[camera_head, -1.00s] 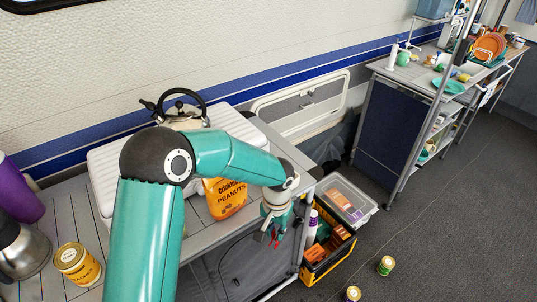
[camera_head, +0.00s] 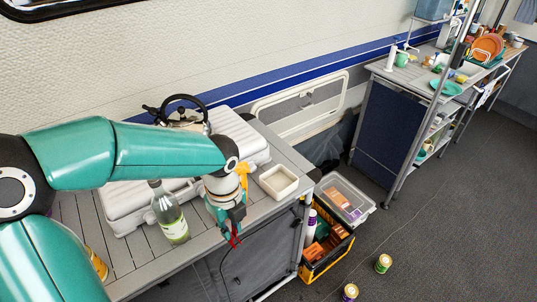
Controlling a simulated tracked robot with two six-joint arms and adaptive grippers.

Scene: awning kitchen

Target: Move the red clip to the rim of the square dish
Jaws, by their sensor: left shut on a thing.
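The red clip (camera_head: 234,241) shows as a small red piece at the tips of my left gripper (camera_head: 232,230). The gripper points down at the front edge of the grey slatted table and is shut on the clip. The cream square dish (camera_head: 278,184) stands on the table's right end, behind and to the right of the gripper, apart from it. The inside of the dish looks empty. The fingers hide part of the clip. My right gripper is out of view.
A glass bottle (camera_head: 168,214) with green liquid stands left of the gripper. A light grey case (camera_head: 125,207) and a kettle (camera_head: 184,113) are behind. My forearm mostly hides a yellow-orange package (camera_head: 244,170). A crate (camera_head: 322,250) stands on the floor; two cans (camera_head: 383,263) are nearby.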

